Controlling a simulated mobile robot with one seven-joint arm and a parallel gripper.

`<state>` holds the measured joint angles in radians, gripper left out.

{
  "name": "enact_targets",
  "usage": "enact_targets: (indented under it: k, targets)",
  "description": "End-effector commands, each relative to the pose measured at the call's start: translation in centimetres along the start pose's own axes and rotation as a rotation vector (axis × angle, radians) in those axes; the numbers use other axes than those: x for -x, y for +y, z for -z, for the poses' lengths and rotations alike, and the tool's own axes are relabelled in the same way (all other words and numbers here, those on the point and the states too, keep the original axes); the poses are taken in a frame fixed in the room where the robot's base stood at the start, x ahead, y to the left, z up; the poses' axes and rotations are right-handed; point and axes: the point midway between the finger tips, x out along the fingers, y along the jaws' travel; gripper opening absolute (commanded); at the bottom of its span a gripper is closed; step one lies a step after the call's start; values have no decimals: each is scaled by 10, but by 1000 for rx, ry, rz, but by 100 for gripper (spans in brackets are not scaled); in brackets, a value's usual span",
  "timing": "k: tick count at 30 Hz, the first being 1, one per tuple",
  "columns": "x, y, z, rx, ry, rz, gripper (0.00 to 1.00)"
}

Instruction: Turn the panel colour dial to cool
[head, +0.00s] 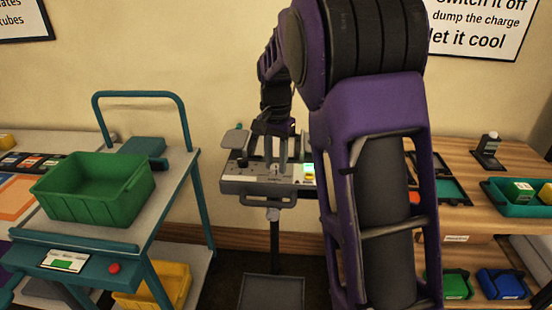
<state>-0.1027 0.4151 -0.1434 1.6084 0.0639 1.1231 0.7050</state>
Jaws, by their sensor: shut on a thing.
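A grey control panel (258,188) stands on a post in the middle of the head view. A small lit green and yellow display (309,174) is at its right end. My gripper (276,166) points down at the middle of the panel's top. Its fingers are shut on a small part there, which I take to be the colour dial. The dial is mostly hidden by the fingers, and its markings and setting are too small to read. A small dark knob (243,158) sticks up on the panel left of the fingers.
A grey-topped trolley (177,178) with a green crate (96,190) stands close on the left. A wooden shelf unit (462,222) with a teal tray (520,207) is on the right. My arm covers the space right of the panel.

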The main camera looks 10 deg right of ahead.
Motion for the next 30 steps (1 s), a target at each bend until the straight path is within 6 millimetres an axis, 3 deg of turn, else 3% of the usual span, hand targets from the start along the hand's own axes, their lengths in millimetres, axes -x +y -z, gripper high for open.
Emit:
enact_targets:
  k: [21, 30]
  targets:
    - [3, 0, 0, 640, 1, 1, 0]
    - [2, -1, 1, 821, 3, 1, 0]
